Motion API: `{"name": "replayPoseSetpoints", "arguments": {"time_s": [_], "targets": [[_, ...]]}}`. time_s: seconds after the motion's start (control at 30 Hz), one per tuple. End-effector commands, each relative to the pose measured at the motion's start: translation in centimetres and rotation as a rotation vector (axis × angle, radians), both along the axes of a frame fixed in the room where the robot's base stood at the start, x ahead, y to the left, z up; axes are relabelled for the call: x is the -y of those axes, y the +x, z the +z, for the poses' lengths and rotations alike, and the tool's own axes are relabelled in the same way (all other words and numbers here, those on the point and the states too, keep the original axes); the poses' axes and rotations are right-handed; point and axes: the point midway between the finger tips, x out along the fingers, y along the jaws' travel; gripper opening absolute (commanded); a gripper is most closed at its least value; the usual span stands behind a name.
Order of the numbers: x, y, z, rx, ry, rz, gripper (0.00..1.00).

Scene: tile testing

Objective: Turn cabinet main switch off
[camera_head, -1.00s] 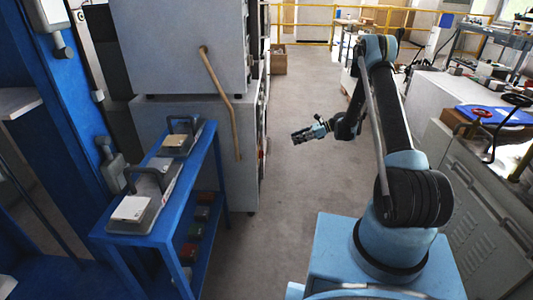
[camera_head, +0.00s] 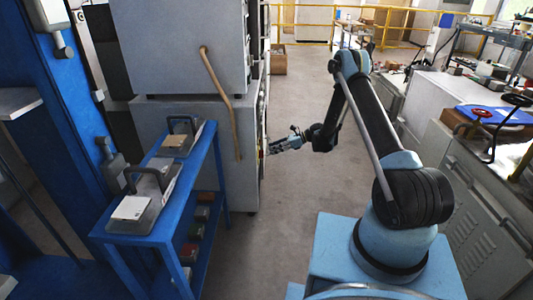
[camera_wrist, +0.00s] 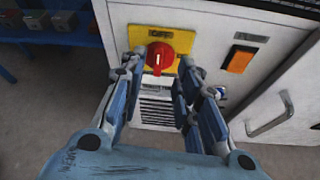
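The main switch is a red rotary knob (camera_wrist: 160,57) on a yellow plate (camera_wrist: 176,38), on the white cabinet front (camera_wrist: 206,34) in the wrist view. The knob's grip bar stands roughly upright, with a pale mark on it. Small dark lettering sits above the knob, too blurred to read surely. My gripper (camera_wrist: 160,68) is open, with one finger on each side of the knob; contact cannot be told. In the head view my gripper (camera_head: 275,147) is at the right edge of the grey cabinet (camera_head: 185,125), whose front is seen edge-on.
An orange rocker switch (camera_wrist: 239,60) and a metal handle (camera_wrist: 269,119) are right of the knob; a vent grille is below it. In the head view a blue rack (camera_head: 150,239) stands left and a grey cabinet (camera_head: 470,190) right. Aisle floor (camera_head: 300,100) is clear.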

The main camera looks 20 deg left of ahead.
Motion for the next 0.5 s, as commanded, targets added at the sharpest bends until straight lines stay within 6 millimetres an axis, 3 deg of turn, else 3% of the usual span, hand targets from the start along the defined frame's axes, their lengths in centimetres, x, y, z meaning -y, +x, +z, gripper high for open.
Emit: {"name": "replayPoseSetpoints", "arguments": {"time_s": [0.2,0.5], "targets": [[-2.9,-0.9,-1.3,0.0,0.0,0.0,0.3],[-4.3,-1.3,-1.9,0.0,0.0,0.0,0.3]]}}
